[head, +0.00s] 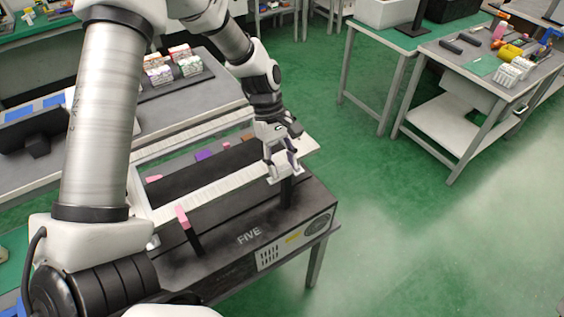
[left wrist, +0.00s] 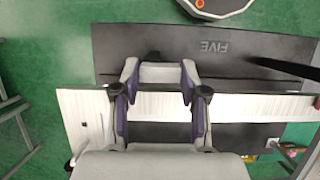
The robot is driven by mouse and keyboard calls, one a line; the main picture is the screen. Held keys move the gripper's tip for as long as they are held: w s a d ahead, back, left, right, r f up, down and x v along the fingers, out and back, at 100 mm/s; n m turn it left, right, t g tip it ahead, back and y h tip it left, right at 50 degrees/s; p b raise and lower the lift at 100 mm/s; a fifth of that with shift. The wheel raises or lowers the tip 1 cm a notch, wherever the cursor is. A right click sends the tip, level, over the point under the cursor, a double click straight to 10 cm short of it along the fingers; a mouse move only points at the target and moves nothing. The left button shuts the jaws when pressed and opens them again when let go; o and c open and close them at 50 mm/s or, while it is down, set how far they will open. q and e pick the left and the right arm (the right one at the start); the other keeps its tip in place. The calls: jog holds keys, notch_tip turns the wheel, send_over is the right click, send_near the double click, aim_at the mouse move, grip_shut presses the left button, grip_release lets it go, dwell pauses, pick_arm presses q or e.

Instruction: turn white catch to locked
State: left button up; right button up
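The black fixture box (head: 232,240) marked FIVE stands on a bench. It also shows in the left wrist view (left wrist: 225,65). A dark post (head: 287,192) rises near the right end of its top. A pale piece, apparently the white catch (left wrist: 161,73), lies across the space between my left fingertips in the left wrist view, with a dark stub beyond it. My left gripper (head: 283,175) is over the post, fingers apart on either side of the pale piece. Whether they press on it is unclear. The locked marking is not readable. My right gripper is not in view.
A dark lever with a pink tip (head: 183,217) stands left of the left gripper on the same box. A pale rail (head: 205,192) runs behind it. A round grille (head: 318,224) is on the box's front. Green floor to the right is clear up to a cluttered table (head: 440,140).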

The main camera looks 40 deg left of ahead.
pick_arm(q)
jog(key=shift+f+m, duration=0.1)
jog(key=shift+m, duration=0.2)
jog(key=m+g+p, duration=0.1)
jog(key=m+p, duration=0.1)
jog(key=m, duration=0.1)
jog(key=shift+a+y+p, duration=0.1)
jog(key=shift+y+p, duration=0.2)
jog(key=shift+p, duration=0.05)
jog(key=m, duration=0.1)
jog(key=m+g+y+p, duration=0.1)
jog(key=m, duration=0.1)
jog(key=m+p, duration=0.1)
jog(key=shift+w+m, duration=0.25)
jog(key=shift+m, duration=0.05)
jog(key=m+y, duration=0.1)
jog(key=m, duration=0.1)
jog(key=m+g+y+p, duration=0.1)
jog(key=m, duration=0.1)
jog(key=shift+w, duration=0.2)
jog(key=m, duration=0.2)
jog(key=m+y+p, duration=0.1)
jog(key=m, duration=0.1)
jog(key=m+y, duration=0.1)
jog(key=shift+w+m+p, duration=0.25)
jog(key=shift+m+p, duration=0.05)
jog(key=shift+m, duration=0.1)
jog(key=shift+t, duration=0.3)
